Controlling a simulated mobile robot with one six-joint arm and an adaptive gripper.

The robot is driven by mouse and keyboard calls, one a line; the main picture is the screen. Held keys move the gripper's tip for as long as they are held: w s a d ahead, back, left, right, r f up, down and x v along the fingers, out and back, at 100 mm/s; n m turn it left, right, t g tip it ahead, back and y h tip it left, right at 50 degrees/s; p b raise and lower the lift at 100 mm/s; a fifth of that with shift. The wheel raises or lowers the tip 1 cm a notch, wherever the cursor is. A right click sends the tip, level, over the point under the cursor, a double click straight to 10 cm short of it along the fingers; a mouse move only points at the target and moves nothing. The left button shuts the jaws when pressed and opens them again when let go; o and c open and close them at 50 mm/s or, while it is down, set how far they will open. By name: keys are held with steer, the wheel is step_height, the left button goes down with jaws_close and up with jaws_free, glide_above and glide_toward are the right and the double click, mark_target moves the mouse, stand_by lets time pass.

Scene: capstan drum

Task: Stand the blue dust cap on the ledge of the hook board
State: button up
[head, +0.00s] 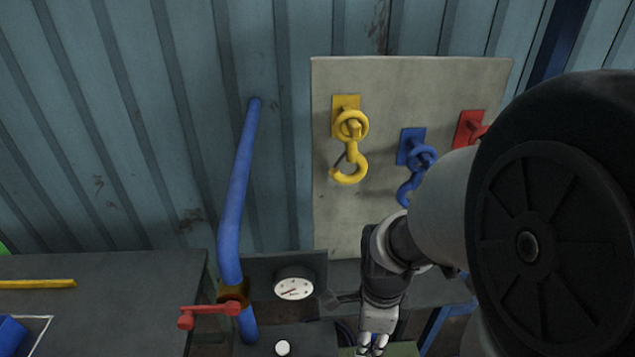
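The hook board (325,215) is a pale upright panel against the wall, with a yellow, a blue and a red hook on it. A dark grey ledge (440,290) runs below the board, partly covered by my arm. A blue object (12,335) lies at the lower left edge, beside a white outline on the dark bench; it may be the blue dust cap, but it is cut off by the frame. My gripper (373,346) points down at the bottom, below the board. Its fingertips are small and near the frame edge, so its opening and any held thing are unclear.
A blue pipe (236,200) with a red valve handle (208,310) rises left of the board. A round gauge (294,287) sits beside it. A yellow bar (38,284) lies on the dark bench (130,290) at left, whose right part is bare.

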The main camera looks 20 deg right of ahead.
glide_toward(348, 303)
steer(key=shift+w+d+f+b, duration=0.1)
steer(key=shift+f+b, duration=0.6)
steer(key=shift+b, duration=0.25)
steer(key=shift+f+b, duration=0.4)
steer(key=shift+f, duration=2)
steer(key=shift+f, duration=0.1)
steer(key=shift+f, duration=0.15)
steer(key=o, duration=0.9)
steer(key=shift+c, duration=0.2)
step_height(348, 303, up, 12)
steer(key=p, duration=0.2)
steer(key=shift+r, duration=0.25)
